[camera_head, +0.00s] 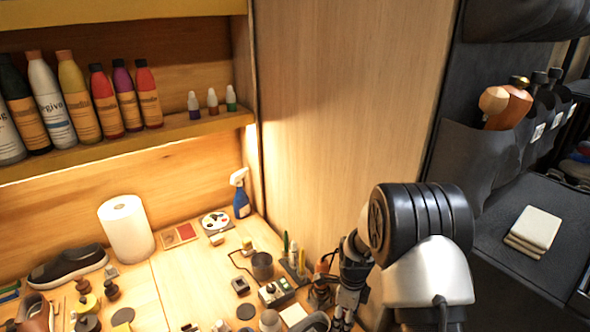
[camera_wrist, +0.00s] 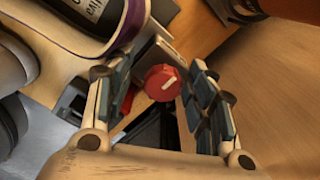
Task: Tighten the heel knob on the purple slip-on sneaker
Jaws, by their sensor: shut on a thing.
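In the wrist view, a red round knob (camera_wrist: 162,83) with a white line on its face sits between the two fingertips of my gripper (camera_wrist: 164,74). The padded fingers close on it from both sides. A pale sneaker with purple trim (camera_wrist: 122,42) fills the upper left of the wrist view, beside the left finger; only part of it shows. In the head view my arm reaches down to the bench's front right, and the fingertips and knob cannot be made out there.
Bottles line the shelf (camera_head: 130,145) above. A wooden panel (camera_head: 345,110) bounds the right side.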

